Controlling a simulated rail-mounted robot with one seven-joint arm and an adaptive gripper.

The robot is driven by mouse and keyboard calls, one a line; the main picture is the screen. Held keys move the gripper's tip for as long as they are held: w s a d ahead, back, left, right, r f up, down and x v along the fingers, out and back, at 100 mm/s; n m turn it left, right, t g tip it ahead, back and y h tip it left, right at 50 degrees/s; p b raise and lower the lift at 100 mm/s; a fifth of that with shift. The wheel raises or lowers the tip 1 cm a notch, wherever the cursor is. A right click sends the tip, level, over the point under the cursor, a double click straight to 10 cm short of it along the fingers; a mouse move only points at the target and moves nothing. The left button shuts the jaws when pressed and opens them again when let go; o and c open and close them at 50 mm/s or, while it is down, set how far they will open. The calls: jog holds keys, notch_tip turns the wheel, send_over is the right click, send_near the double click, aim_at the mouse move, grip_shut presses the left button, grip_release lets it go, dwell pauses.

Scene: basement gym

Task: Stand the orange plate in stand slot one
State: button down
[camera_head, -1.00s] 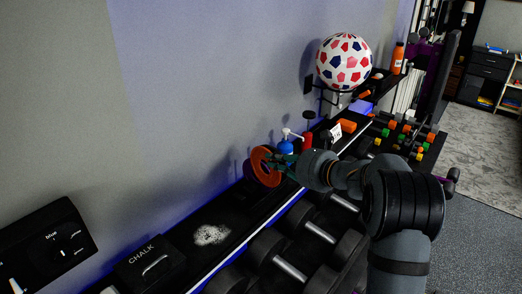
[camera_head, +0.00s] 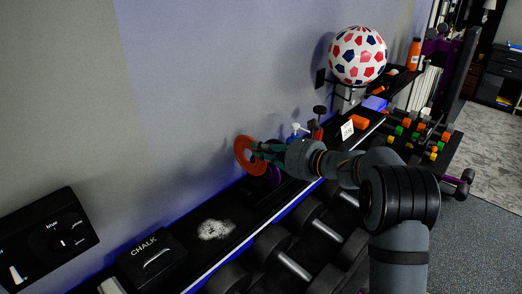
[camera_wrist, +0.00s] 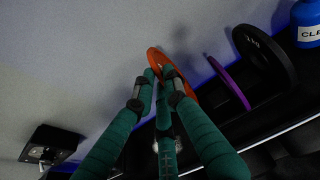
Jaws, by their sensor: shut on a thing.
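The orange plate (camera_head: 242,157) is a thin round disc, held upright and raised above the black shelf near the wall. My gripper (camera_head: 257,152) is shut on its edge. In the wrist view the orange plate (camera_wrist: 184,84) shows between and beyond my green fingers (camera_wrist: 164,72), which hide part of it. A purple plate (camera_wrist: 232,86) and a black plate (camera_wrist: 264,56) stand on edge to the right of it, apart from it.
A blue bottle (camera_wrist: 307,36) stands beyond the black plate. A white powder patch (camera_head: 214,229) and a chalk box (camera_head: 151,257) lie on the shelf (camera_head: 236,208) to the left. Dumbbells (camera_head: 282,258) sit below the shelf's front edge. The wall is close behind the plate.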

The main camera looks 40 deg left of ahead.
notch_tip(320, 180, down, 9)
jog(key=b, duration=0.8)
jog(key=shift+b, duration=0.4)
jog(key=c, duration=1.8)
grip_release()
jog(key=shift+f, duration=0.1)
jog(key=shift+c, duration=0.2)
jog(key=shift+o, duration=0.6)
jog(key=v, duration=1.2)
